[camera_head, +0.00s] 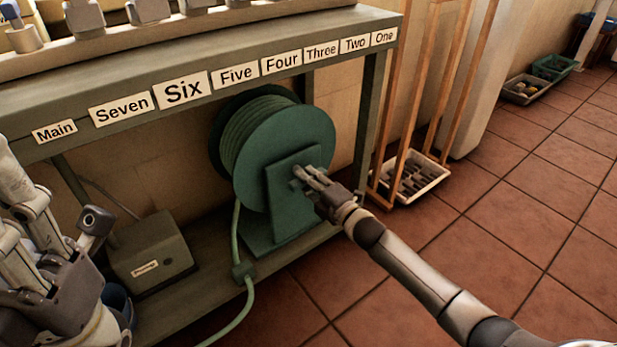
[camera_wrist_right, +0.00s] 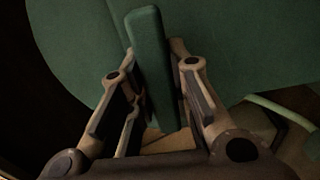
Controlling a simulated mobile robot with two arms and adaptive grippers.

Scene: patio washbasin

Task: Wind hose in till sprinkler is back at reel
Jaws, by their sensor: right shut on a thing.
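The green hose reel (camera_head: 298,132) stands on the lower shelf under the bench, with pale green hose (camera_head: 240,130) wound on its drum. The hose runs down the reel's left side, through a small dark green block (camera_head: 243,271), and out of the bottom of the head view. My right gripper (camera_head: 308,180) is at the reel's front. The right wrist view shows it (camera_wrist_right: 155,85) shut on a green bar-like crank handle (camera_wrist_right: 150,45). My left gripper (camera_head: 62,250) is at the left edge, its grip unclear. No sprinkler is visible.
A grey box (camera_head: 153,255) with a small label sits on the shelf, left of the reel. Signs from Main to One line the bench edge (camera_head: 185,90). A wooden rack with a white tray (camera_head: 418,180) stands to the right.

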